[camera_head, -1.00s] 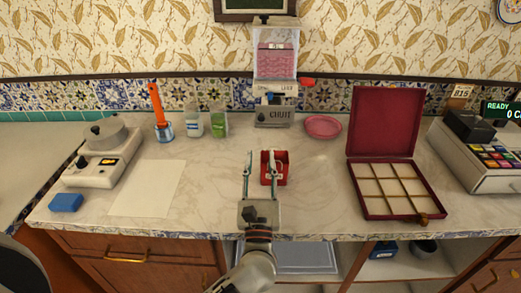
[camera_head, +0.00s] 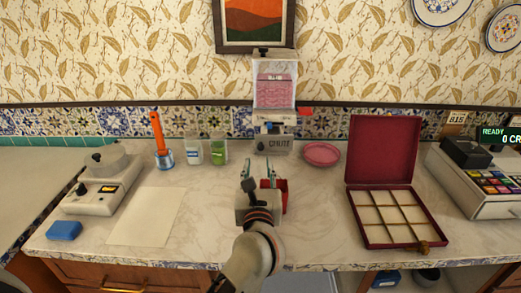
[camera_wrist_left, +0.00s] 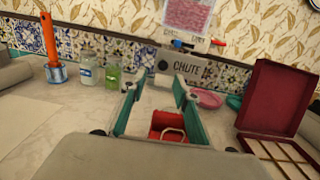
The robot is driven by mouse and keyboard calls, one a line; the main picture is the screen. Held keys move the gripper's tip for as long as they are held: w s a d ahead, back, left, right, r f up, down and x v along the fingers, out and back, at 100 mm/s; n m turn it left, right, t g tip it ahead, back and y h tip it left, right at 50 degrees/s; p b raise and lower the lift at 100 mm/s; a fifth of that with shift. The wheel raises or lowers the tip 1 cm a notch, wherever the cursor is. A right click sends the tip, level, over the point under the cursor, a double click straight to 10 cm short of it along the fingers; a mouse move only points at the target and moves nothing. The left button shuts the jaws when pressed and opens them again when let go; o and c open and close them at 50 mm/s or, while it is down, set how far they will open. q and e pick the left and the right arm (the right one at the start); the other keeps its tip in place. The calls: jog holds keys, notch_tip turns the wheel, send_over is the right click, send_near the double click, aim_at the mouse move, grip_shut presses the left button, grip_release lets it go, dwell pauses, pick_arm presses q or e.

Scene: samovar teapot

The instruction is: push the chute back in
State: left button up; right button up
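The dispenser (camera_head: 274,92) stands against the back wall, with pink contents in its clear upper part. Its grey chute front (camera_head: 279,146), marked CHUTE, is at the base and faces me; it also shows in the left wrist view (camera_wrist_left: 190,66). How far the chute sticks out is hard to tell. My left gripper (camera_head: 258,168) is open and empty, with its fingers pointing toward the dispenser, in front of the chute and slightly left. In the left wrist view the fingertips (camera_wrist_left: 158,85) are apart below the chute front. My right gripper is in neither view.
A red container (camera_head: 282,196) with a handle stands just right of my left gripper. A pink dish (camera_head: 321,154) is right of the dispenser; two jars (camera_head: 206,152) are left of it. An open red compartment box (camera_head: 393,240) is further right. The counter's left middle holds white paper (camera_head: 146,216).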

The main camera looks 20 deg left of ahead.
aim_at(261, 148)
pick_arm(q)
jog(key=shift+w+d+r, duration=0.15)
jog(key=shift+w+r, duration=0.1)
jog(key=shift+w, duration=0.05)
jog(key=x, duration=0.7)
jog(key=shift+w+f+p, duration=0.1)
jog(key=shift+w+p, duration=0.1)
jog(key=shift+p, duration=0.15)
grip_shut()
